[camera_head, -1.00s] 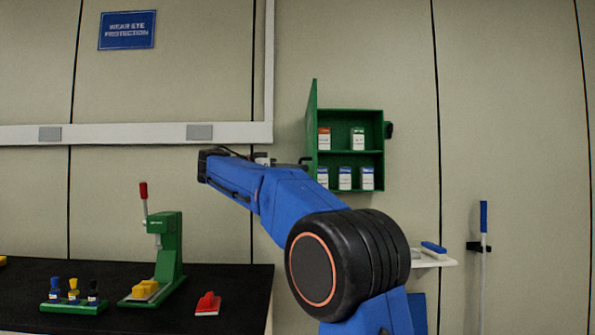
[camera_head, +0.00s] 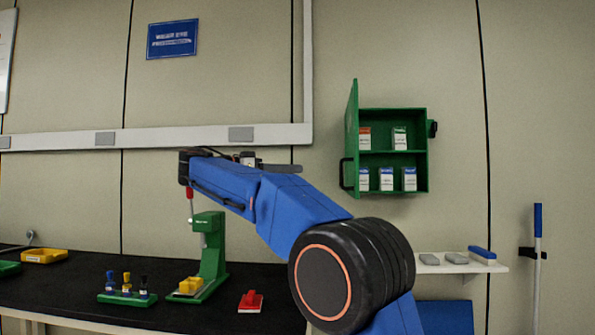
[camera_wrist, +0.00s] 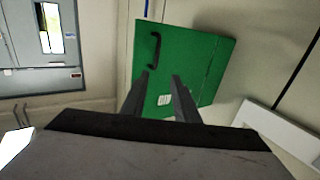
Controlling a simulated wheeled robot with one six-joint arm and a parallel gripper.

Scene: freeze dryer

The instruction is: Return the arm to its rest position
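My blue arm reaches across the head view from the lower right toward the upper left, above the bench. My gripper (camera_wrist: 160,90) shows in the wrist view with its two dark fingers apart and nothing between them. Beyond the fingers is the green cabinet's door (camera_wrist: 200,65), with a black handle and a small white label. In the head view the green wall cabinet (camera_head: 422,153) stands open, its door (camera_head: 352,130) swung out to the left. My fingertips are hidden or too small to make out in the head view.
The black bench (camera_head: 75,270) at lower left holds a green press (camera_head: 212,250), a rack of stamps (camera_head: 128,298), a red object (camera_head: 250,301) and a yellow tray (camera_head: 44,256). A white shelf (camera_head: 450,265) is at right. A blue-handled pole (camera_head: 538,225) leans by the wall.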

